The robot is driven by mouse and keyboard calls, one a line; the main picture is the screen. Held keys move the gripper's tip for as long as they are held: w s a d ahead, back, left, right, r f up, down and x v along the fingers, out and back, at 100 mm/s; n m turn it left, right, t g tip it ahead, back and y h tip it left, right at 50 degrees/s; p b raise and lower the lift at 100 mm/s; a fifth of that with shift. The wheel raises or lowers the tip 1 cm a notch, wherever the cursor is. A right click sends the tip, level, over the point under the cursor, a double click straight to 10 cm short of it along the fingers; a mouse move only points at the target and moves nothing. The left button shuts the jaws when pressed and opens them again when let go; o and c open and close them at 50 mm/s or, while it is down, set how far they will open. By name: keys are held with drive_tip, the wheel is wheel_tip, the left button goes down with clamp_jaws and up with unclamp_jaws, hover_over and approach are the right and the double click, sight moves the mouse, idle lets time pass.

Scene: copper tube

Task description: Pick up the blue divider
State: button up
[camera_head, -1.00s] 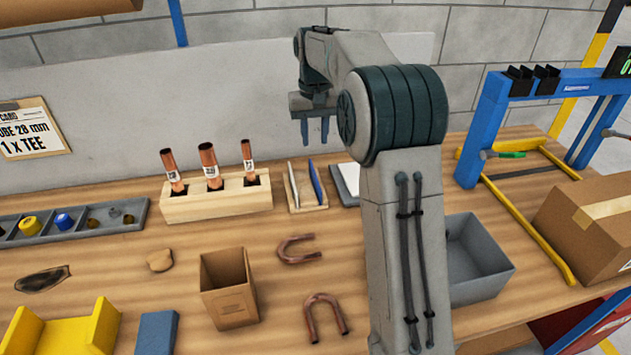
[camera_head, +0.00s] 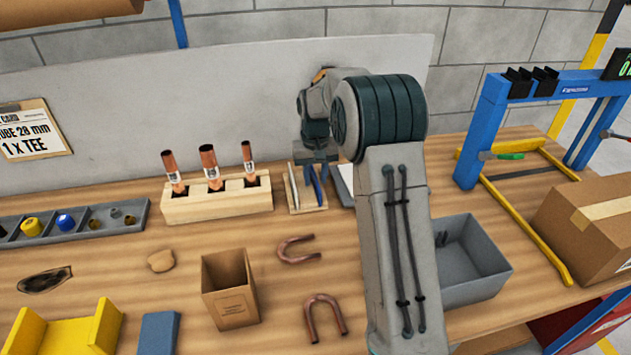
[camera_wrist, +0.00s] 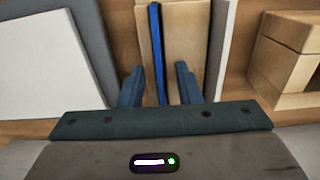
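The blue divider (camera_wrist: 157,45) stands on edge in a small wooden holder (camera_wrist: 179,62), beside a white divider (camera_wrist: 218,50). In the wrist view my gripper (camera_wrist: 160,82) is open, with one finger on each side of the blue divider and gaps between them. In the head view my gripper (camera_head: 316,172) is down at the holder (camera_head: 308,207), and its fingers partly hide the blue divider. The white divider (camera_head: 293,187) shows to the left of the fingers.
A wooden block holding several copper tubes (camera_head: 215,204) stands just left of the holder. A grey and white panel (camera_head: 344,178) lies just right of it. Bent copper pipes (camera_head: 298,249), a cardboard box (camera_head: 229,290) and a grey bin (camera_head: 484,289) stand nearer the front.

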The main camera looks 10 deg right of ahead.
clamp_jaws()
